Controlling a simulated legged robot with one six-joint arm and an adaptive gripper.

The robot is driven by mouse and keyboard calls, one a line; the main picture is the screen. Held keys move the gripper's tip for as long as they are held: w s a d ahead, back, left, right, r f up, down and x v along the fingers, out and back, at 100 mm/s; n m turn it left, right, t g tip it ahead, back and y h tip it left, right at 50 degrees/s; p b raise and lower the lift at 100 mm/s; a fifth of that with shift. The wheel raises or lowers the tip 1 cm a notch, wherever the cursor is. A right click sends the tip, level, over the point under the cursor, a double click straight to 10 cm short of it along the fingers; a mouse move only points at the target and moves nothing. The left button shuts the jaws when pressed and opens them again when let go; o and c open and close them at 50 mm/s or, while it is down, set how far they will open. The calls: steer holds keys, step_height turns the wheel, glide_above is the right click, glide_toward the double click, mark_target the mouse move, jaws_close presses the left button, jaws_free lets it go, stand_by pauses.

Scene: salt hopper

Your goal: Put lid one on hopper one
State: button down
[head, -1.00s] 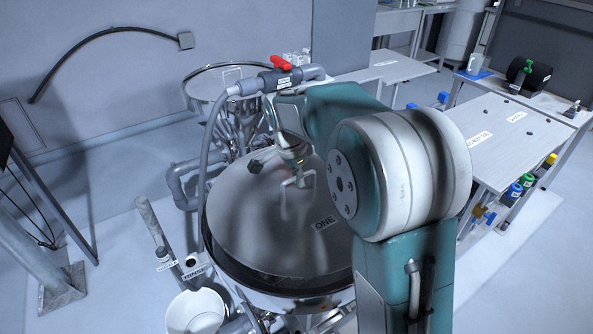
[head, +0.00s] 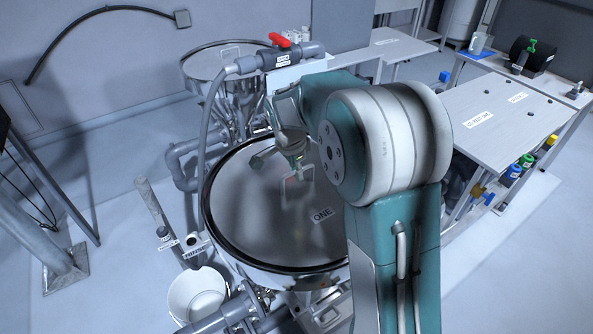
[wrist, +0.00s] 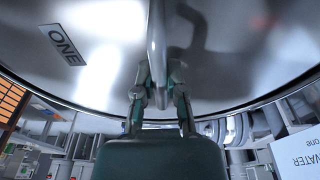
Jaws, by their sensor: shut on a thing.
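Lid one (head: 255,215) is a round, shiny metal disc labelled ONE, with a bent handle (head: 298,190) on top. It lies about level over the round mouth of hopper one (head: 270,278), within its dark rim as far as I can see. I cannot tell whether it touches all the way round. My gripper (head: 298,172) is above the lid, its fingers closed on the handle. In the wrist view the fingers (wrist: 159,88) flank the handle (wrist: 157,45), and the lid (wrist: 95,50) fills the upper picture. My arm hides the lid's right side.
A pipe with a red valve handle (head: 280,41) runs behind my gripper. Another round vessel (head: 215,62) stands at the back. A white bucket (head: 197,293) and pipes are at the front left. A labelled bench (head: 500,120) stands at right, with clear top space.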

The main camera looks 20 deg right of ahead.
steer(key=shift+f, duration=0.25)
steer(key=c, duration=0.6)
jaws_free()
steer(key=shift+c, duration=0.2)
steer(key=r, duration=0.3)
steer(key=a+r, duration=0.1)
steer(key=r, duration=0.6)
steer(key=shift+a+r, duration=0.3)
steer(key=shift+a, duration=0.05)
steer(key=s+d+r+n+t+y, duration=0.1)
steer(key=s+r+n, duration=0.2)
steer(key=s, duration=0.4)
steer(key=s+r+n+t, duration=0.1)
steer(key=s+r+n, duration=0.25)
steer(key=s, duration=0.35)
steer(key=s+f+n+t, duration=0.3)
steer(key=s+n, duration=0.5)
steer(key=s, duration=0.5)
steer(key=shift+s+d+f+y, duration=0.35)
steer(key=shift+f+y, duration=0.05)
steer(key=shift+f, duration=0.05)
